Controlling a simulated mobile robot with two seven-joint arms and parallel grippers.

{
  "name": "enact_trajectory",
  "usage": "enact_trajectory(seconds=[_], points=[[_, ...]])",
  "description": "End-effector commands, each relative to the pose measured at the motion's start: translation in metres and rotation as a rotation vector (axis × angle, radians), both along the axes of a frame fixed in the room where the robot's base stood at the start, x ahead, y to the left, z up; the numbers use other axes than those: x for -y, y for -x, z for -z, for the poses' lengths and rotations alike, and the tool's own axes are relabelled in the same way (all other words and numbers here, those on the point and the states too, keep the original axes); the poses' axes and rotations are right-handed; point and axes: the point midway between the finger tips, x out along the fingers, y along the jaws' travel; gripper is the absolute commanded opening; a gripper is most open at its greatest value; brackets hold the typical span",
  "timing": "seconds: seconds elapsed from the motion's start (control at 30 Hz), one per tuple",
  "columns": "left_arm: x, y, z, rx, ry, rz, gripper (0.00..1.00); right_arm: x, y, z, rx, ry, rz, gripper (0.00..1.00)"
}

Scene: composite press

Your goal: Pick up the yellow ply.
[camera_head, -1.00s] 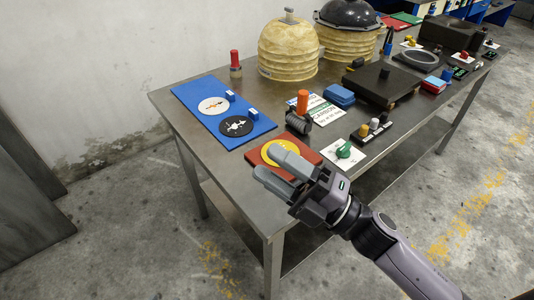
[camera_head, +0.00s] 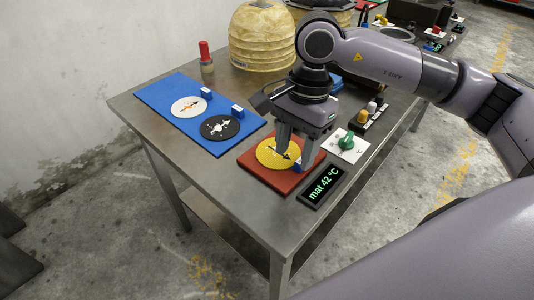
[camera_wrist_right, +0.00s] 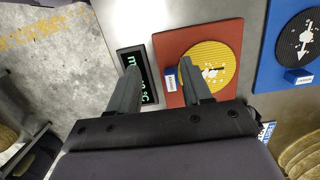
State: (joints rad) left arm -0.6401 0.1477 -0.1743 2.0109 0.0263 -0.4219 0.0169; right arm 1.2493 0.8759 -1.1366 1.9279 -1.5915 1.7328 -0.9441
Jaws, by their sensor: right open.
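My right gripper (camera_head: 296,152) is open, pointing down over the right side of the mat, and hides part of the ply. My left gripper is out of view.
A blue board (camera_head: 152,97) holds a white disc (camera_head: 190,107) and a black disc (camera_head: 220,128). A display (camera_head: 322,187) reading "mat 42 °C" and a green knob (camera_head: 347,142) stand right of the mat. A red-topped cylinder (camera_head: 206,57) stands behind.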

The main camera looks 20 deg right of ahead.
Motion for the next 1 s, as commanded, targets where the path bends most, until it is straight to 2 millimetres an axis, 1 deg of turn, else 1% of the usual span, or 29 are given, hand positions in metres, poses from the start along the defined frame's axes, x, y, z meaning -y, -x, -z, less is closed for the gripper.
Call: enact_trajectory(seconds=[0.03,0.1,0.2,0.47,0.6,0.7,0.8,1.0], points=[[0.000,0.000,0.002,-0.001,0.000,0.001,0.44,0.013,-0.005,-0.004,0.025,0.051,-0.001,0.49],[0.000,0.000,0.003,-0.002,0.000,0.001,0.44,0.024,-0.008,-0.008,0.042,0.097,-0.004,0.49],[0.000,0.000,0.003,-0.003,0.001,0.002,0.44,0.031,-0.009,-0.006,0.049,0.128,-0.005,0.49],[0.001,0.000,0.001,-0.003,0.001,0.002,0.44,0.029,-0.009,0.022,0.046,0.128,-0.006,0.49],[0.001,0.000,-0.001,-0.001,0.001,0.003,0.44,0.027,-0.010,0.044,0.046,0.126,-0.006,0.49],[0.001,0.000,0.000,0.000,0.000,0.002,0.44,0.027,-0.010,0.056,0.048,0.125,-0.005,0.49],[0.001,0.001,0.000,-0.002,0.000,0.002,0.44,0.027,-0.010,0.061,0.048,0.125,-0.005,0.49],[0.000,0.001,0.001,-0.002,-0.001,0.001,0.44,0.027,-0.011,0.061,0.049,0.125,-0.005,0.49]])
